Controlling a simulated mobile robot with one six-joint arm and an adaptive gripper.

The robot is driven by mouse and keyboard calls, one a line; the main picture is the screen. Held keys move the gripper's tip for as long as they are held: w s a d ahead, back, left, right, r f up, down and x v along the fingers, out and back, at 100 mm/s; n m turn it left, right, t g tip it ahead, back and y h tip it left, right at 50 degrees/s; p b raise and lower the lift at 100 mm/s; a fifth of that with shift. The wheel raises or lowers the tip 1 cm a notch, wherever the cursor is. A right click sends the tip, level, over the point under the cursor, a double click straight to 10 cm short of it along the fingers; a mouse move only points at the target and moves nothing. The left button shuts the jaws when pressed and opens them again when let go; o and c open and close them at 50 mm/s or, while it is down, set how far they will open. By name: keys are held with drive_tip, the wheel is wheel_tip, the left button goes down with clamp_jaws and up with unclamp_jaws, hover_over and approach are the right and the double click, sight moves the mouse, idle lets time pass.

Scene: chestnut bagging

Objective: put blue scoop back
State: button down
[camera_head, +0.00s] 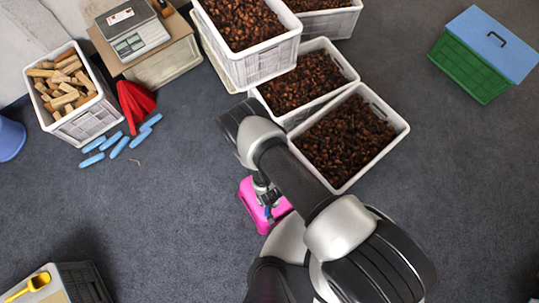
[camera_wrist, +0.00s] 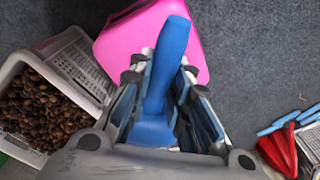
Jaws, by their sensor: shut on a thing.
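In the wrist view the blue scoop (camera_wrist: 172,55) is between the fingers of my gripper (camera_wrist: 163,78), which is shut on it. Its handle points away from the wrist, and its lower part is partly hidden by the fingers. A pink container (camera_wrist: 120,42) lies just beyond the handle on the floor. In the head view my gripper (camera_head: 265,196) is over the pink container (camera_head: 249,205), and only a small bit of the blue scoop (camera_head: 268,212) shows. My arm covers part of the container. I cannot tell whether the scoop touches it.
White crates of chestnuts (camera_head: 397,119) stand beyond my arm. A crate of wood pieces (camera_head: 88,128), blue objects (camera_head: 93,160) and a red item (camera_head: 133,103) are at left. A yellow scoop (camera_head: 40,281) lies on a box at lower left. A green crate (camera_head: 468,68) is far right. Carpet between is clear.

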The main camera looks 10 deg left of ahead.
wheel_tip(320, 180, down, 15)
drive_tip(key=b, duration=0.6)
drive_tip(key=shift+r, duration=0.1)
drive_tip(key=c, duration=1.5)
unclamp_jaws()
drive_tip(key=r+p, duration=0.2)
drive_tip(key=r, duration=0.2)
drive_tip(key=r+p, duration=0.1)
drive_tip(key=r, duration=0.3)
drive_tip(key=r+p, duration=0.2)
drive_tip(key=r, duration=0.2)
drive_tip(key=shift+s+d+p, duration=0.1)
drive_tip(key=shift+s+p, duration=0.15)
drive_tip(key=shift+p, duration=0.05)
drive_tip(key=shift+w, duration=0.1)
